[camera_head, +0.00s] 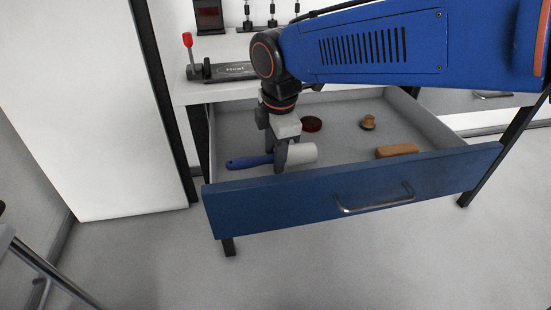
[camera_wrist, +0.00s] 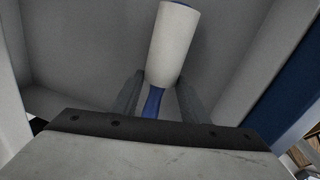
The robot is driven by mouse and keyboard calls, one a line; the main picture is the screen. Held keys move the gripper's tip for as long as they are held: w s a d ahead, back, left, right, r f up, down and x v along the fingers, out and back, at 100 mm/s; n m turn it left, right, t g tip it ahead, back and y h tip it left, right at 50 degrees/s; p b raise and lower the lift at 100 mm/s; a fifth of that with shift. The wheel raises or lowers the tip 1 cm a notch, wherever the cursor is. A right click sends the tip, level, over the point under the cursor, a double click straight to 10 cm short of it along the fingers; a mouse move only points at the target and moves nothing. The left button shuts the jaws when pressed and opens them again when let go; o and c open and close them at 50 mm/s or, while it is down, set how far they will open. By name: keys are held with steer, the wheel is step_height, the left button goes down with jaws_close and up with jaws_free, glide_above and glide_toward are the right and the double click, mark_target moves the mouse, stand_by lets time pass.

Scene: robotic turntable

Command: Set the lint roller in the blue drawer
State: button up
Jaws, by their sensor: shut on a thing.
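The lint roller has a blue handle (camera_head: 248,161) and a white roll (camera_head: 303,154). My gripper (camera_head: 280,167) is shut on the lint roller, and holds it level inside the open blue drawer (camera_head: 270,205), near the drawer's left front corner. In the wrist view the white roll (camera_wrist: 174,42) points away from me, and the blue handle (camera_wrist: 153,102) runs between my gripper's fingers (camera_wrist: 158,100). I cannot tell whether the roller touches the drawer floor.
In the drawer lie a dark red round thing (camera_head: 311,124), a small brown knobbed thing (camera_head: 368,122) and a brown block-like brush (camera_head: 397,151). A device with a red-tipped lever (camera_head: 222,72) stands on the white tabletop behind. The drawer's middle floor is clear.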

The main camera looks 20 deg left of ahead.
steer(key=shift+f, duration=0.95)
steer(key=shift+f, duration=0.15)
steer(key=o, duration=1.2)
steer(key=r, duration=0.4)
steer(key=s+d+r, duration=0.1)
steer(key=r, duration=0.7)
steer(key=shift+s+d, duration=0.15)
steer(key=shift+s, duration=0.1)
